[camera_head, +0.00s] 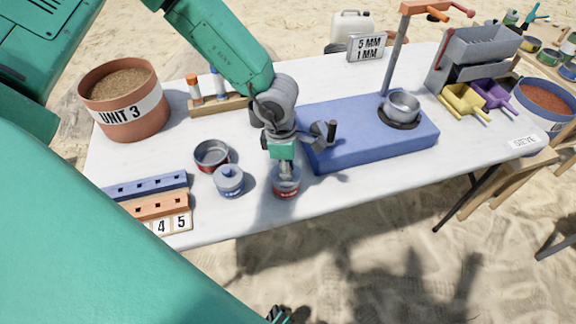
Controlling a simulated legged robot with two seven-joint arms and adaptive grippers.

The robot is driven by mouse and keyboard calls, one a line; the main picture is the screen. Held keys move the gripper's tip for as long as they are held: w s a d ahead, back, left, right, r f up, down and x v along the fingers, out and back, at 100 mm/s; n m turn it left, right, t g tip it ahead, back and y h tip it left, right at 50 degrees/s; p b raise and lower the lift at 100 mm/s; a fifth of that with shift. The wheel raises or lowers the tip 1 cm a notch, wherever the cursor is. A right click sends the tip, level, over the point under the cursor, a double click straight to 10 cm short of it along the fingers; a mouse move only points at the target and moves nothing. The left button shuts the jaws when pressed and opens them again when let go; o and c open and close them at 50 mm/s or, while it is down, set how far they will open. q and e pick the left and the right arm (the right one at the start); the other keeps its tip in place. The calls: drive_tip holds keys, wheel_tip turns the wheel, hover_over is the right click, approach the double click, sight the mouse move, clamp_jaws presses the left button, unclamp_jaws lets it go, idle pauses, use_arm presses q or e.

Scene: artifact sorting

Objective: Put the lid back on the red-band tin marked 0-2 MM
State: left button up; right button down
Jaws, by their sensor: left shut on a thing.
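A small tin with a red band (286,191) stands near the front edge of the white table. My left gripper (286,171) comes down from above, directly over this tin, and is shut on the grey lid at its top. The fingers hide much of the lid, and I cannot tell whether it is fully seated. The marking on the band is too small to read.
Left of the gripper are a lidded blue-band tin (229,182) and an open reddish-grey tin (212,156). A blue block (360,140) with a metal bowl (402,106) lies close on the right. Numbered racks (160,206) sit at the left front. A UNIT 3 bucket (122,110) stands behind.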

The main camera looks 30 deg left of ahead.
idle(0.3)
use_arm(q)
drive_tip(key=o, duration=0.9)
drive_tip(key=shift+o, duration=0.2)
drive_tip(key=o, duration=0.5)
drive_tip(key=shift+r+p, duration=3.55)
drive_tip(key=shift+p, duration=0.45)
